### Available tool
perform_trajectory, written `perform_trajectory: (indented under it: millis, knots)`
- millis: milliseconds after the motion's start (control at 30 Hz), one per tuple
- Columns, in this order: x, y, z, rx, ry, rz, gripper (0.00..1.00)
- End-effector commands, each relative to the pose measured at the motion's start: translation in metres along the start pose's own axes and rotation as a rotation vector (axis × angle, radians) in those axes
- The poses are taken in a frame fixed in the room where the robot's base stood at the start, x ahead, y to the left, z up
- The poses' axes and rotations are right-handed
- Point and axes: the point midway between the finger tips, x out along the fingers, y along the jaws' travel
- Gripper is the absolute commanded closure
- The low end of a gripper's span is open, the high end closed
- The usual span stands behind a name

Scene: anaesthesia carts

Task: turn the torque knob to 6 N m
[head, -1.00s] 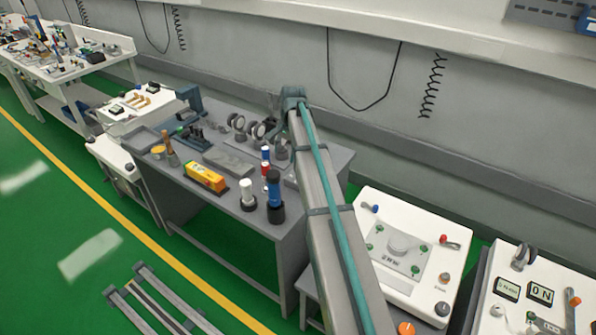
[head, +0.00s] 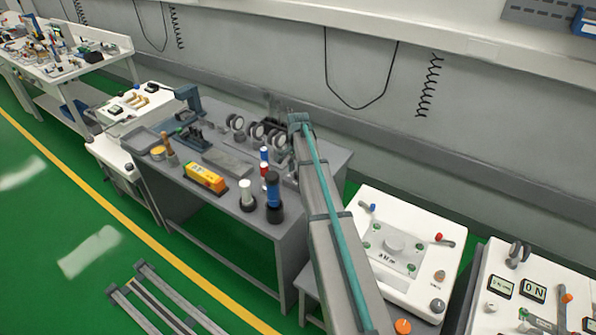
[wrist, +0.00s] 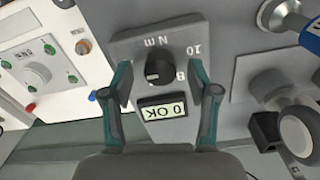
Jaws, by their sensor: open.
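The torque knob (wrist: 160,70) is a small dark round knob with a pale pointer mark, on a grey panel (wrist: 130,48) in the wrist view. "N m", "10" and what looks like "8" are printed around it; I cannot make out a 6. A small display (wrist: 163,108) beside it seems to read "0 OK". My gripper (wrist: 160,72) is open, with one teal-and-grey finger on each side of the knob, apart from it. How far the fingertips are above the panel is unclear. In the head view my arm's end hides the knob.
A white console (head: 365,260) with a large dial stands to the right. Round metal parts (wrist: 298,130) lie right of the panel in the wrist view.

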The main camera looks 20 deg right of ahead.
Motion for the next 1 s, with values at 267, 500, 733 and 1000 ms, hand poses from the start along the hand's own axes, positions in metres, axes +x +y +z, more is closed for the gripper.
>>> perform_trajectory:
  millis: [267, 500, 733, 1000]
  knots:
    - [0.0071, 0.0000, 0.0001, 0.000, 0.000, 0.000, 0.40]
    - [0.0070, 0.0000, 0.0001, 0.000, 0.000, 0.000, 0.57]
    - [0.0069, 0.0000, 0.0001, 0.000, 0.000, 0.000, 0.95]
    - [0.0070, 0.0001, 0.0001, -0.016, 0.000, 0.000, 1.00]
